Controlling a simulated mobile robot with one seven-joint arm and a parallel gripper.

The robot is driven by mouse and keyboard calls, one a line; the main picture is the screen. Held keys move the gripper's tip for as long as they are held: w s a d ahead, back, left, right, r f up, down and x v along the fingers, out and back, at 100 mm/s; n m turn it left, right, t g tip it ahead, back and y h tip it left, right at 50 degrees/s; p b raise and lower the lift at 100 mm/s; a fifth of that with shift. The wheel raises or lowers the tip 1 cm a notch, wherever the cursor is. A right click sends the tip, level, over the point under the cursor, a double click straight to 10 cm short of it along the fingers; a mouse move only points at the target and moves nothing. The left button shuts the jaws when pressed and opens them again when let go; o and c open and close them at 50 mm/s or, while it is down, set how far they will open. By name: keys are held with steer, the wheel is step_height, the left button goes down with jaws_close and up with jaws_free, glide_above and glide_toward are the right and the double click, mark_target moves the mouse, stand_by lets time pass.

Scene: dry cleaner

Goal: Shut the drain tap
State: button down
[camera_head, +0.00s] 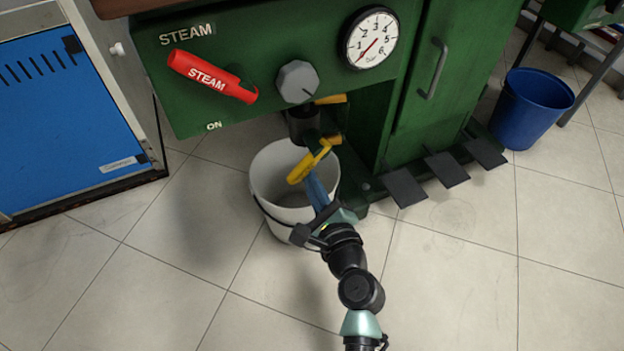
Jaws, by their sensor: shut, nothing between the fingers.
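The drain tap shows under the green machine's front panel as a dark body (303,125) with a yellow lever (308,164) slanting down to the left over a white bucket. My gripper (313,182) reaches up from below, its narrow blue end just under the yellow lever. The fingers are shut with nothing between them. I cannot tell whether they touch the lever. The gripper and lever hide part of the tap and bucket. Whether anything flows from the tap is not clear.
The white bucket (262,190) stands on the tiled floor under the tap. Above are a red STEAM lever (212,76), a grey knob (297,82) and a gauge (373,38). Black pedals (403,188) lie right of the bucket. A blue bin (532,108) stands farther right.

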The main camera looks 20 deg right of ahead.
steer(key=shift+a+r+m+p, duration=0.15)
steer(key=shift+m+p, duration=0.25)
steer(key=shift+p, duration=0.2)
